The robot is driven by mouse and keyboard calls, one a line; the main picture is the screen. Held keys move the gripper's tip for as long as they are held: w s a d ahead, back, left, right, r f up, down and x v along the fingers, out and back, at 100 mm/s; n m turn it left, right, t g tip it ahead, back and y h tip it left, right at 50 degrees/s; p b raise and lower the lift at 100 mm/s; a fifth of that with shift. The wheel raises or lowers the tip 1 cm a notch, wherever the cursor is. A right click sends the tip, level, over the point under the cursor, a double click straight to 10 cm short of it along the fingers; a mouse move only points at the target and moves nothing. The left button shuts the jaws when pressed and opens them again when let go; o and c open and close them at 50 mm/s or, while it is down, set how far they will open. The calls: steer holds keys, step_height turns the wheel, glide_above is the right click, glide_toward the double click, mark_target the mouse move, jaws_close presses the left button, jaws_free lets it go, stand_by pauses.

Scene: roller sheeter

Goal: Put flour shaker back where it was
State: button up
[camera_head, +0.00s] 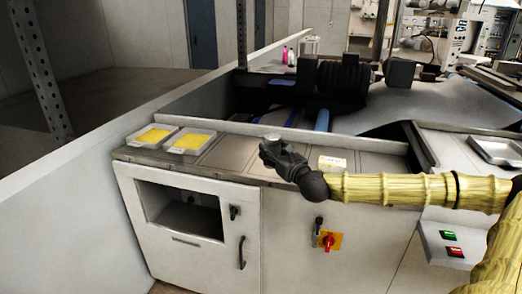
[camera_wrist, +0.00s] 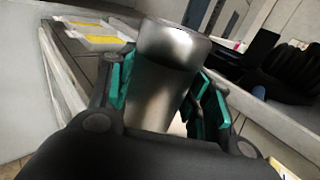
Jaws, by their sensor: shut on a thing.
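The flour shaker (camera_wrist: 165,75) is a shiny metal cylinder between my gripper's teal-padded fingers (camera_wrist: 160,95) in the wrist view. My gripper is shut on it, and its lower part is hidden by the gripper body. I cannot tell whether the shaker touches the counter.
Two trays with yellow contents, the left tray (camera_head: 133,143) and the right tray (camera_head: 207,149), sit at the counter's left end. A white-and-yellow labelled item (camera_head: 332,162) stands right of my gripper. The sheeter bed (camera_head: 420,102) lies behind. A metal tray (camera_head: 497,151) is far right.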

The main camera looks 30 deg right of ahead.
steer(key=w, duration=0.3)
steer(key=w+d+p, duration=0.1)
steer(key=w, duration=0.3)
steer(key=w+d+f, duration=0.1)
steer(key=w, duration=0.2)
steer(key=shift+w, duration=0.15)
step_height(320, 180, down, 3)
steer(key=shift+w+d+r+p, duration=0.1)
steer(key=shift+w+r+p, duration=0.1)
steer(key=shift+p, duration=0.5)
steer(key=shift+s+f, duration=0.1)
steer(key=shift+f, duration=0.35)
steer(key=shift+f, duration=0.15)
steer(key=o, duration=1.1)
steer(key=shift+r, duration=0.2)
steer(key=shift+s+f, duration=0.15)
steer(key=shift+s, duration=0.1)
steer(key=shift+s+a+b, duration=0.15)
steer(key=shift+s+b, duration=0.1)
steer(key=shift+s, duration=1.65)
steer(key=shift+s+a+b, duration=0.15)
steer(key=shift+s+b, duration=0.15)
steer(key=shift+s, duration=1.65)
steer(key=shift+s+a+b, duration=0.15)
steer(key=shift+s+b, duration=0.1)
steer(key=shift+s, duration=1.65)
